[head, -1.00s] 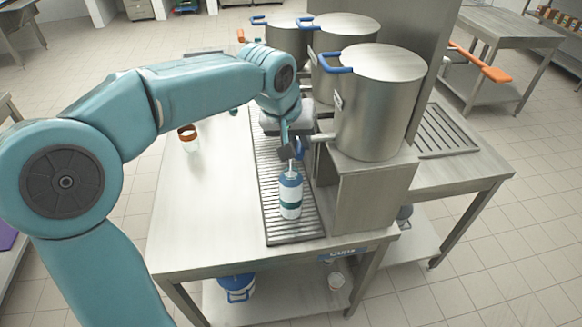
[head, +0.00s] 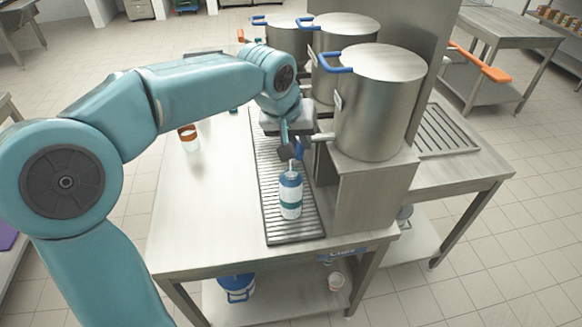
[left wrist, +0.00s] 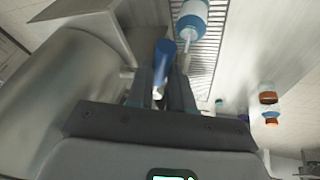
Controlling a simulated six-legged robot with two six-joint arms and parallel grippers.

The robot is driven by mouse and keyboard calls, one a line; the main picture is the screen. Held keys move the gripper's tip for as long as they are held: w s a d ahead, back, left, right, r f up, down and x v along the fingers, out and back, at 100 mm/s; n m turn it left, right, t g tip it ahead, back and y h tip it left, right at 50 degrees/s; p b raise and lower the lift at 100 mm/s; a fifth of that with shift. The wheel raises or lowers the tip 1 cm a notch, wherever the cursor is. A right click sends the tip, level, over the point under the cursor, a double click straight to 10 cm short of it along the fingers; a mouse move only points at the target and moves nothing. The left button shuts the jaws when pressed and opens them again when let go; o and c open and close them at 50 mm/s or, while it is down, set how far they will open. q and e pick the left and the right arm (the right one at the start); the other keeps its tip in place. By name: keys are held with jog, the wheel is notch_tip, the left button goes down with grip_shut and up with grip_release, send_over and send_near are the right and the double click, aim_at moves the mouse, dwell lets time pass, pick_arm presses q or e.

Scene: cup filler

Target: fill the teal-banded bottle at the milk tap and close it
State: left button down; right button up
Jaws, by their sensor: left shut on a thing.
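The teal-banded bottle (head: 291,204), white with a blue upper part, stands upright on the slatted drip tray (head: 268,200). A thin white streak (head: 292,166) runs down into its top from under the front pot's tap. The bottle also shows at the top of the left wrist view (left wrist: 191,18), with the streak (left wrist: 187,45) beside it. My left gripper (head: 293,150) is shut on the blue tap lever (left wrist: 164,54), above the bottle and apart from it. The tap's spout is largely hidden by the gripper. I cannot tell the fill level. My right gripper is not in view.
The front steel pot (head: 375,105) stands on a block right of the tray, with more pots behind. An orange-topped container (head: 188,134) stands on the table left of the tray. The table's front left (head: 205,225) is clear. A blue-and-white container (head: 237,287) sits on the lower shelf.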

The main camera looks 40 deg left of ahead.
pick_arm(q)
jog(key=shift+d, duration=0.1)
dwell(0.5)
jog(key=shift+w+d+f+n+y+b, duration=0.15)
jog(key=shift+d+n+y+b, duration=0.1)
jog(key=shift+n, duration=0.25)
jog(key=shift+w+d+r+n+y+b, duration=0.15)
jog(key=shift+d+n, duration=0.1)
jog(key=shift+n, duration=0.25)
jog(key=shift+w+d+n+y, duration=0.25)
jog(key=shift+n+y, duration=0.15)
jog(key=shift+n, duration=0.3)
jog(key=shift+w+d+n+g+b, duration=0.2)
jog(key=shift+d+n+g+b, duration=0.1)
jog(key=shift+n, duration=0.5)
